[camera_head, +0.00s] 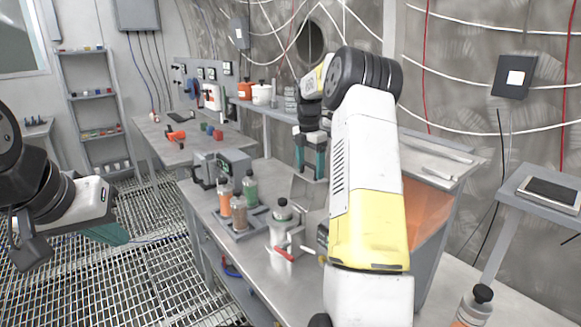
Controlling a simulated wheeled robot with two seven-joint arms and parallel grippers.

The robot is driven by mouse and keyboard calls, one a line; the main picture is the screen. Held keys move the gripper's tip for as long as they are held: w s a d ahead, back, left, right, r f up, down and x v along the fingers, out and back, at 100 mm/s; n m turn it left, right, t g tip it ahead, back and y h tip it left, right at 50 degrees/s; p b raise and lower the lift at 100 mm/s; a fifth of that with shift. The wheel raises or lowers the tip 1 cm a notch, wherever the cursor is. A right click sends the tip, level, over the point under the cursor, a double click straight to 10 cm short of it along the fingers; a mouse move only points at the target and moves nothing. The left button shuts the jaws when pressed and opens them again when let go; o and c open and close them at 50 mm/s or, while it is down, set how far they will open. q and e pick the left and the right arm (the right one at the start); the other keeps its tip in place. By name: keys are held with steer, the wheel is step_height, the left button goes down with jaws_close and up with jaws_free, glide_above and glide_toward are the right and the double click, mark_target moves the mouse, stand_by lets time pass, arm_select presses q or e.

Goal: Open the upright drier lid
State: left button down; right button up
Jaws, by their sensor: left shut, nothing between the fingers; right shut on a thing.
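The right gripper (310,172) points down over the steel bench (255,262), with its teal fingers shut on a thin grey, see-through panel that looks like the drier lid (308,194). The panel stands tilted up; the drier body beneath and behind it is largely hidden by my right arm, so its hinge cannot be made out. My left gripper (118,235) is shut and empty, at the far left above the grated floor, well away from the bench.
Bottles with dark caps stand in a grey rack (243,226) on the bench. A capped bottle (282,222) in a holder with a red handle (284,254) stands near the panel. A grey device (218,166) sits behind the rack. The grated floor (150,275) is clear.

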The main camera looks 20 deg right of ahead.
steer(key=shift+d, duration=0.15)
steer(key=o, duration=2.1)
steer(key=shift+a+r, duration=0.15)
steer(key=shift+r, duration=1.85)
steer(key=shift+a+r, duration=0.15)
steer(key=shift+r, duration=1.8)
